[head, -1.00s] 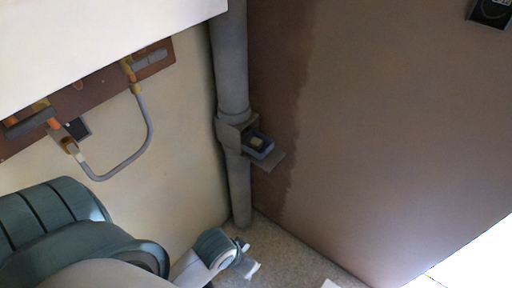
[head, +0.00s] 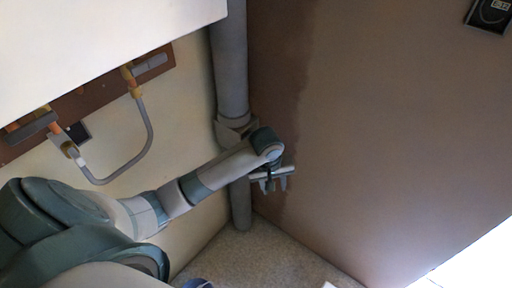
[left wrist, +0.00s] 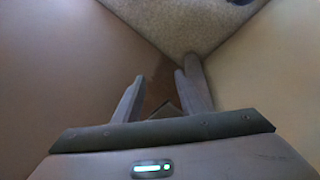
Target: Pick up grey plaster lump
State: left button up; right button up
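My left gripper (head: 277,186) is in front of the grey pipe at the bracket, its two fingers apart. In the left wrist view the open fingers (left wrist: 155,90) show with a gap between them and nothing visibly held. I cannot make out the grey plaster lump now. The small box on the pipe bracket (head: 228,131), which held a small pale piece earlier, is hidden behind my left wrist and gripper. In the left wrist view a small flat plate (left wrist: 166,110) shows partly between the fingers, cut off by the gripper body. My right gripper is not in view.
The grey pipe (head: 231,60) runs down the corner beside a brown plastered wall (head: 400,130). A bent grey tube (head: 149,125) hangs from a brown board (head: 98,80) on the left. The speckled floor (head: 262,250) is mostly clear. A dark panel (head: 490,14) is at the top right.

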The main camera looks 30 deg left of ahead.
pick_arm(q)
jog(key=w+a+r+n+y, duration=0.1)
jog(key=w+a+r+n, duration=0.9)
jog(key=a+r, duration=0.4)
jog(key=shift+w+r+g+y, duration=0.3)
jog(key=shift+w+r+g, duration=0.1)
jog(key=shift+w+r, duration=0.4)
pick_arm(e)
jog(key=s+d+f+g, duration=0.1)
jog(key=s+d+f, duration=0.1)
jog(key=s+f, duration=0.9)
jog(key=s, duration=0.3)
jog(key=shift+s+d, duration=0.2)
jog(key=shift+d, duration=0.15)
pick_arm(q)
jog(key=shift+w+f, duration=0.1)
jog(key=shift+f, duration=0.05)
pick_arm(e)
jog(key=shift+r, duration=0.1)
pick_arm(q)
jog(key=f+p, duration=0.1)
jog(key=f, duration=0.3)
jog(key=w+a+f+p, duration=0.1)
jog(key=f, duration=0.7)
jog(key=shift+w+a+p, duration=0.15)
jog(key=shift+w+p, duration=0.2)
jog(key=shift+p, duration=0.05)
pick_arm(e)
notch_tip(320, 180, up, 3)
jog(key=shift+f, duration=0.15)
